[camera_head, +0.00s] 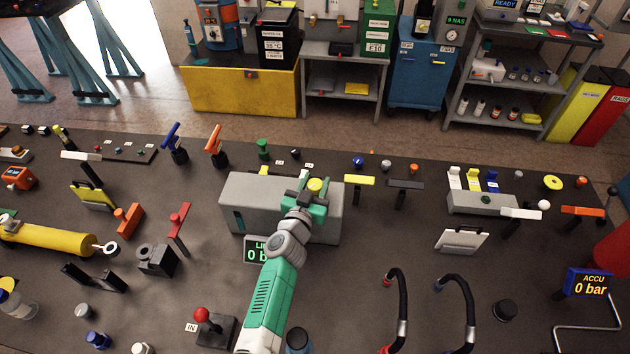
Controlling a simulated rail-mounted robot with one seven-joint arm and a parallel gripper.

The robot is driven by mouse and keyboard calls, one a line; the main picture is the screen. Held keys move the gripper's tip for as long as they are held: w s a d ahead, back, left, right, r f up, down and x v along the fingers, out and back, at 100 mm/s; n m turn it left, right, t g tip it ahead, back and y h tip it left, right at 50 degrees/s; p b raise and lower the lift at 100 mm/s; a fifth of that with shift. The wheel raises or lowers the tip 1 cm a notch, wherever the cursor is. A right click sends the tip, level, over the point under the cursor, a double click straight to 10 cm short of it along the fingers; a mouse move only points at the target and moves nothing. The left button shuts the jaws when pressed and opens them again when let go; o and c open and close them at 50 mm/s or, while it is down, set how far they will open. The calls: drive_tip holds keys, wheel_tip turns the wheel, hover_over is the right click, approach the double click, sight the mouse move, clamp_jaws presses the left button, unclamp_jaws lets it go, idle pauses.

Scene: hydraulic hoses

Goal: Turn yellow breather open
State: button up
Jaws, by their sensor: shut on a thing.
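The yellow breather (315,184) shows as a small round yellow cap at the top of the grey box-shaped tank (236,200). My gripper (312,192) is over the tank, at the yellow breather, and is shut on it. My arm comes up from the bottom of the picture and hides part of the tank's front. The gripper's fingers are small and partly hidden, so I cannot tell how far the breather is turned.
A lit green display (254,250) stands in front of the tank, partly behind my arm. A green knob (263,148) is behind it. A yellow-handled valve (360,180) is to the right. Black hoses (402,300) rise at the lower right. The bench between tank and hoses is mostly clear.

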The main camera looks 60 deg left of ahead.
drive_tip(key=o, duration=1)
drive_tip(key=shift+c, duration=0.2)
drive_tip(key=shift+f, duration=0.1)
